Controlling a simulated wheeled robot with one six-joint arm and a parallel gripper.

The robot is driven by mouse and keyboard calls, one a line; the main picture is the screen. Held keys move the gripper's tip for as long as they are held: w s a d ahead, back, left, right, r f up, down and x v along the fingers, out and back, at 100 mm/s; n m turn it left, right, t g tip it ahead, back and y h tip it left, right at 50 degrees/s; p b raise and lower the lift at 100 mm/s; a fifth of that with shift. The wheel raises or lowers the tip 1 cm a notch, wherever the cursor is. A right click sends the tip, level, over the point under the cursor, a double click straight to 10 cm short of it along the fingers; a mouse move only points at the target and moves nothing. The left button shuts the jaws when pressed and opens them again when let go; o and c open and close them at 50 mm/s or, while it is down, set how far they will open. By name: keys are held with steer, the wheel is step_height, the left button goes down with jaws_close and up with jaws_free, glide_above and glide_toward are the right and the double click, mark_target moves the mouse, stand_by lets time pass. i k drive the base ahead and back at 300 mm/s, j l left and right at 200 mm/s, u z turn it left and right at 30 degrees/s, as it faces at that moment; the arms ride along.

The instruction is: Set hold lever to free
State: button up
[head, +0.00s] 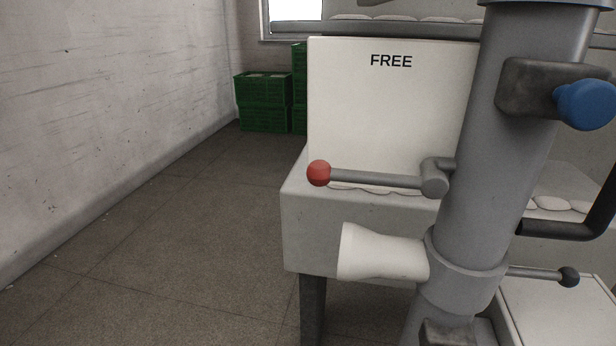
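The hold lever is a grey rod with a red ball end (319,173), in the head view. It points left from a grey pivot (435,180) and lies nearly level, low in front of a pale upright plate (345,105). The word FREE (391,60) is printed near the top of that plate, well above the rod. A thick grey tube in the foreground hides the plate's right part and what lies behind the pivot. My gripper is not in view, and nothing is seen touching the red ball.
The pale machine body (320,220) stands on a dark leg (312,310). A black-ball rod (569,277) and a dark bent bar (570,230) are at the right. Green crates (263,100) are stacked at the back by the wall. The floor (180,250) at left is clear.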

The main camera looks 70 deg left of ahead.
mark_target(433, 184)
steer(key=u, duration=2.2)
